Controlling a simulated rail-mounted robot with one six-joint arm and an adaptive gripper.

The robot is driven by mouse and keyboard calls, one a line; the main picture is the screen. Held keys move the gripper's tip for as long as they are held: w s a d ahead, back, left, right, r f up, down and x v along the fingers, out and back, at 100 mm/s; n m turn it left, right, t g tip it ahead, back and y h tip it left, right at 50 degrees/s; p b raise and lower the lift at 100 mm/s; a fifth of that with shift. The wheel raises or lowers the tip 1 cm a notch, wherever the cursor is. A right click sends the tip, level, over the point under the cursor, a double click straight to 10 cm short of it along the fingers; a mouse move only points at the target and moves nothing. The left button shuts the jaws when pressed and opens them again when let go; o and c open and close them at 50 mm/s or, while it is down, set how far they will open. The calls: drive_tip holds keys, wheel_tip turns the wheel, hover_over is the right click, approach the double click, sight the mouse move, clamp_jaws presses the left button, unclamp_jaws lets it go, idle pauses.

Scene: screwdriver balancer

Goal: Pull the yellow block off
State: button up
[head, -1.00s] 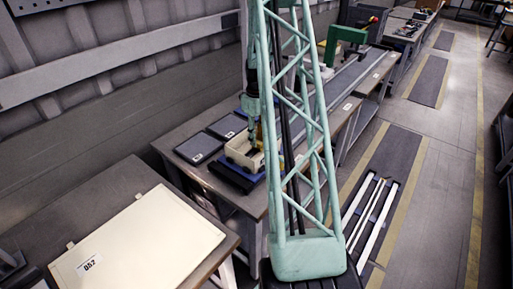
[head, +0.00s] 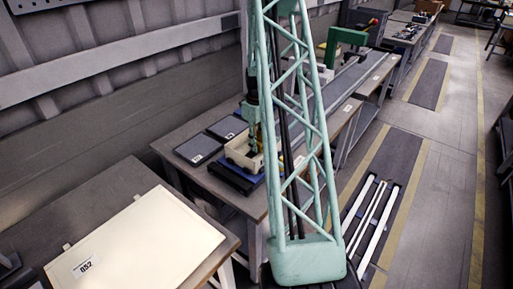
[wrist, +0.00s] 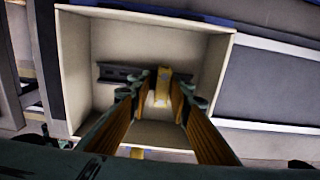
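The yellow block (wrist: 163,86) shows in the wrist view, upright against a dark rail (wrist: 122,74) inside an open cream box (wrist: 78,60). My gripper (wrist: 162,84) is open, with its orange-padded fingers on the left and right of the block. Gaps show between the fingers and the block, and I see no clear contact. In the head view, my gripper (head: 256,146) reaches down into the cream box (head: 236,156) on the workbench. The block itself cannot be made out there.
The box's walls stand around my fingers. Two dark flat trays (head: 198,148) lie left of the box on the bench. A blue-black base (head: 234,178) is at the box's front. A cream panel (head: 140,240) lies on the nearer table.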

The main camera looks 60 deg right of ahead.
clamp_jaws()
drive_tip(key=shift+d+r+p, duration=0.1)
drive_tip(key=shift+r+p, duration=0.5)
drive_tip(key=shift+r, duration=1.25)
idle(1.7)
drive_tip(key=shift+r+p, duration=1.25)
drive_tip(key=shift+r, duration=2.1)
